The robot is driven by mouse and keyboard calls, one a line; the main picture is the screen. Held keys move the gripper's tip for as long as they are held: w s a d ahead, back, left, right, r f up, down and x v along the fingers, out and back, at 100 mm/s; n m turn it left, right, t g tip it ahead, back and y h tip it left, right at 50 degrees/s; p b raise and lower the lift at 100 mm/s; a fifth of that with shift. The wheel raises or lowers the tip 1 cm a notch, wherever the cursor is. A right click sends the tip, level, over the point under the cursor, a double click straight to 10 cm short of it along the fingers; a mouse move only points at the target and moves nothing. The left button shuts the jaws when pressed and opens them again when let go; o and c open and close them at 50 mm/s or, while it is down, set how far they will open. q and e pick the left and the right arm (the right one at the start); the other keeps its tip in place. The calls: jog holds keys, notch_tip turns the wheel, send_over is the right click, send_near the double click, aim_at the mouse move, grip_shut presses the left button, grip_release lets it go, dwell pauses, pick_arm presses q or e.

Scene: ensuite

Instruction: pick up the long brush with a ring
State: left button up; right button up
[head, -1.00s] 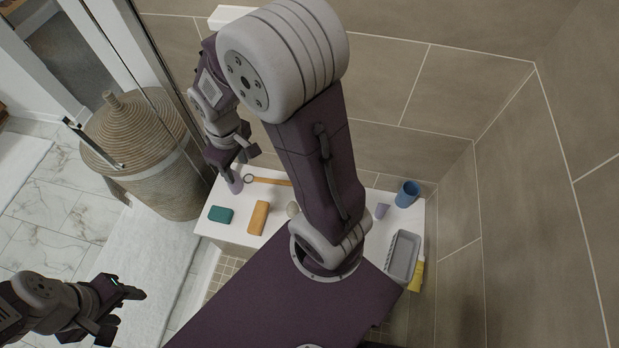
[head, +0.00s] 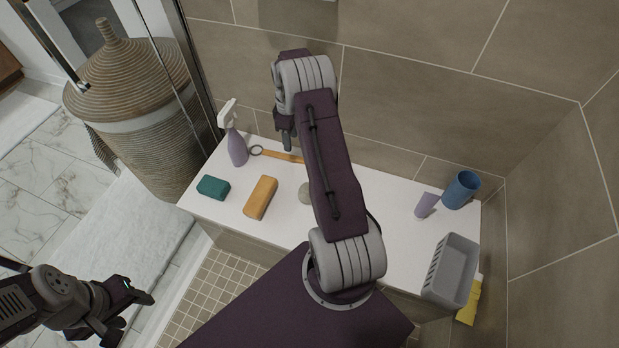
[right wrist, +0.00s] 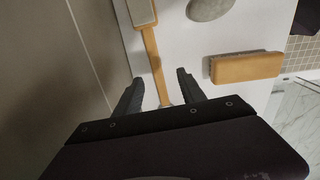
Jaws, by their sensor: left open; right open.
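The long brush (head: 280,156) lies on the white bench top near the back wall. In the right wrist view the handle (right wrist: 151,55) runs up to a pale, wood-edged head (right wrist: 140,12). My right gripper (head: 287,138) is open above the brush; in the right wrist view its fingers (right wrist: 160,82) stand either side of the handle, holding nothing. Contact cannot be told. My left gripper (head: 132,314) is open and empty, low at the left.
A purple spray bottle (head: 237,150) stands beside the ring. A green block (head: 213,187), an orange block (head: 260,197) and a grey stone (head: 305,193) lie nearer the front. A blue cup (head: 461,190), purple cup (head: 427,205) and grey basket (head: 452,270) are at right.

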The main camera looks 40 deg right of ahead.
aim_at(296, 158)
jog(key=shift+d+f+b, duration=0.15)
jog(key=shift+f+b, duration=0.25)
jog(key=shift+f, duration=0.95)
jog(key=shift+d+f+b, duration=0.15)
jog(key=shift+f+b, duration=0.25)
jog(key=shift+f, duration=0.9)
jog(key=f+b, duration=0.2)
jog(key=f, duration=0.1)
jog(key=f+b, duration=0.1)
jog(key=shift+s+d+f, duration=0.15)
jog(key=shift+d+f, duration=0.2)
jog(key=shift+d, duration=0.05)
jog(key=shift+f, duration=0.25)
jog(key=shift+r, duration=0.15)
pick_arm(q)
notch_tip(296, 158, down, 5)
jog(key=shift+f, duration=0.15)
pick_arm(e)
grip_shut()
